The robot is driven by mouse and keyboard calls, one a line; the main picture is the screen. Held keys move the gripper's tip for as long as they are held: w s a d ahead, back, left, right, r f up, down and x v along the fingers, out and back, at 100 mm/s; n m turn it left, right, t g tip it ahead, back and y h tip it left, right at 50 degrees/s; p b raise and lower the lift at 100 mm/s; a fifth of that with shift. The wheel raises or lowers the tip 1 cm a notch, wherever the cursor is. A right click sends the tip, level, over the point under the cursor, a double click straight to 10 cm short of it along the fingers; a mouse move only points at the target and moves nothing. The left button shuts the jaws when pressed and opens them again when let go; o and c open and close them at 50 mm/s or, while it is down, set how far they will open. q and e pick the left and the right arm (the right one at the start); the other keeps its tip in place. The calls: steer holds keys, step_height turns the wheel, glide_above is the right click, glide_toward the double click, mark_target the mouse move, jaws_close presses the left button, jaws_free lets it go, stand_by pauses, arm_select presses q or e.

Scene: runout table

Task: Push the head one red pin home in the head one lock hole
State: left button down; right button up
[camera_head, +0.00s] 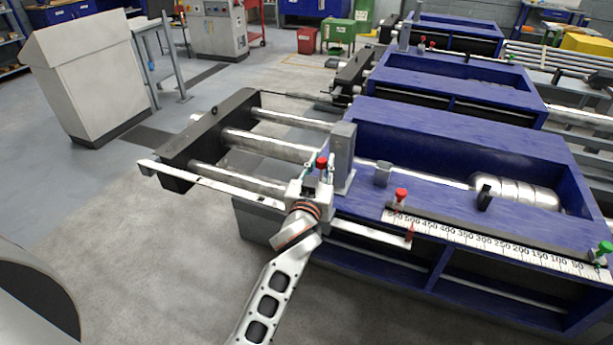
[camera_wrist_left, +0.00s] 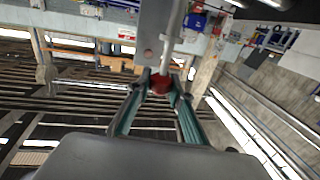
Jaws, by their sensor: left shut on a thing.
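My left gripper (camera_head: 318,176) is shut on a red pin (camera_head: 321,162) beside the grey upright block (camera_head: 342,150) at the left end of the nearest blue machine. In the left wrist view the gripper's fingertips (camera_wrist_left: 160,92) close around the red pin head (camera_wrist_left: 160,82). A grey plate (camera_wrist_left: 155,35) and a pale rod lie just beyond the pin there. The lock hole is hidden, and I cannot tell how deep the pin sits. My right gripper is not in view.
Another red knob (camera_head: 400,195) and a green knob (camera_head: 604,248) stand along the numbered scale (camera_head: 480,238). Metal bars (camera_head: 270,148) run left to a black crossbeam (camera_head: 212,128). More blue machines (camera_head: 455,78) stand behind.

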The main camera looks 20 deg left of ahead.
mark_target(321, 180)
arm_select(q)
steer(key=shift+w+d, duration=0.1)
steer(key=shift+w, duration=0.1)
stand_by(0.3)
step_height(321, 180, down, 4)
steer(key=b, duration=0.4)
steer(key=shift+f, duration=0.25)
steer(key=shift+f+b, duration=0.5)
steer(key=shift+b, duration=0.15)
steer(key=shift+f, duration=0.1)
steer(key=shift+s, duration=0.1)
stand_by(1.0)
steer(key=shift+f+b, duration=1.95)
steer(key=shift+f, duration=0.75)
